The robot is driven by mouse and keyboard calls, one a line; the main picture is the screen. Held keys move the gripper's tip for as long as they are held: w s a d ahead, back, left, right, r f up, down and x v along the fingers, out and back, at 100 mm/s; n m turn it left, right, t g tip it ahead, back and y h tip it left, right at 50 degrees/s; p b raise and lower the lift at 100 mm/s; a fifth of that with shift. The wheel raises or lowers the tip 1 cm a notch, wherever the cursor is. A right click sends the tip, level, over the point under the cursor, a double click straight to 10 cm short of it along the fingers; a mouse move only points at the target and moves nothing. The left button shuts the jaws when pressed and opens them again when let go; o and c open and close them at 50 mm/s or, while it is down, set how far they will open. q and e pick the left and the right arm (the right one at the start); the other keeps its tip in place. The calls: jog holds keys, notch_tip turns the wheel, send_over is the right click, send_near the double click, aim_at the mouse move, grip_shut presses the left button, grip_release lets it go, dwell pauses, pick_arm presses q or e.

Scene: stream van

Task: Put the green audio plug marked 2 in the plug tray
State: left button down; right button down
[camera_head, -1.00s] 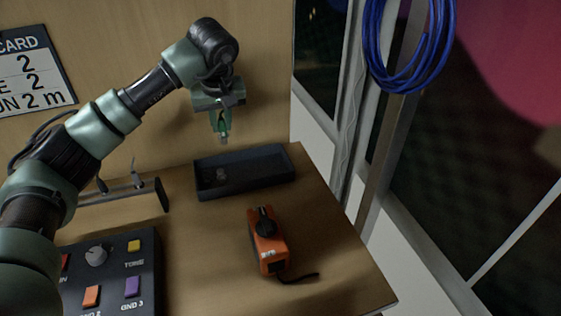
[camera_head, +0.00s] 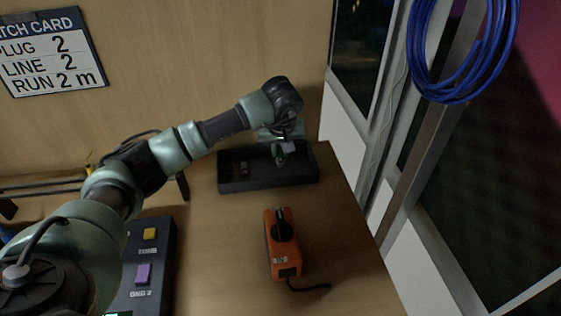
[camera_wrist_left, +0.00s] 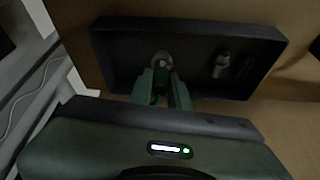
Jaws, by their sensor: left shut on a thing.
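The dark plug tray (camera_head: 240,186) sits at the back right of the wooden bench, and its rim also shows in the wrist view (camera_wrist_left: 185,22). My left gripper (camera_head: 279,155) points down at the tray's right part. In the wrist view its two fingers (camera_wrist_left: 162,88) are shut on the green audio plug (camera_wrist_left: 161,74), whose grey end shows beyond them. In the head view the plug (camera_head: 280,159) is small, partly hidden, and appears within the tray's outline. I cannot tell whether it touches the floor, nor read its mark. My right gripper is not in view.
Another grey plug (camera_wrist_left: 221,65) lies in the tray, away from the held one. An orange device (camera_head: 283,246) with a black knob stands in front of the tray. A button box (camera_head: 150,262) is at left. Blue cable coils (camera_head: 445,85) hang at right.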

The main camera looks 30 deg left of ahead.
aim_at(280, 160)
pick_arm(q)
notch_tip(280, 160, down, 5)
jog(key=shift+f+p, duration=0.2)
jog(key=shift+p, duration=0.15)
jog(key=shift+f, duration=0.15)
jog(key=c, duration=1.3)
grip_release()
